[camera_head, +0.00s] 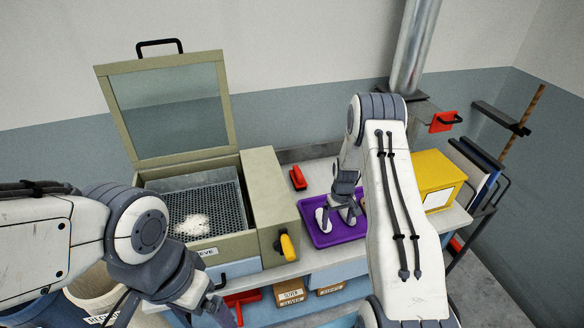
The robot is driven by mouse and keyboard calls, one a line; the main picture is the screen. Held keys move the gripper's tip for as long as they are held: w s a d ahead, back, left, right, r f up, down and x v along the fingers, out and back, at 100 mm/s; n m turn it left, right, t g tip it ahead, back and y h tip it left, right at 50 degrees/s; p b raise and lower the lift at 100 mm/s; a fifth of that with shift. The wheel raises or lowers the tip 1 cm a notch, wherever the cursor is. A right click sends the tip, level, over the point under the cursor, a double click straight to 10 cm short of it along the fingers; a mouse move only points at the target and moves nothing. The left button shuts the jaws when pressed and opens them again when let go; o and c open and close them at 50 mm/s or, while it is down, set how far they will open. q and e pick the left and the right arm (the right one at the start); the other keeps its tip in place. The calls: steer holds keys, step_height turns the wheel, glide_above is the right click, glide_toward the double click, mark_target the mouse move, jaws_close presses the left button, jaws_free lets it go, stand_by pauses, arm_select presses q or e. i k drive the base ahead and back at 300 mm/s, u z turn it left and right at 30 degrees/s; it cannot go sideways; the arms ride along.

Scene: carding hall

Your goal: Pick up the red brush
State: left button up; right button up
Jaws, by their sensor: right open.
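A small red object (298,178), which looks like the red brush, lies on the bench (318,174) between the sieve box and the purple tray. My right gripper (337,218) is open over the purple tray (325,238), to the right of and nearer than the brush, and apart from it. Whether its fingertips touch the tray I cannot tell. My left gripper (222,311) is low in front of the bench, far from the brush; its jaws are too unclear to read.
The sieve box (262,190), with its lid (170,105) raised, holds white fluff (193,225). A yellow box (437,178) stands at right. A metal duct (413,45) with a red plate (440,122) rises behind. Labelled boxes (291,297) sit below.

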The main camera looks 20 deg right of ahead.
mark_target(299, 182)
steer(key=i, duration=1.15)
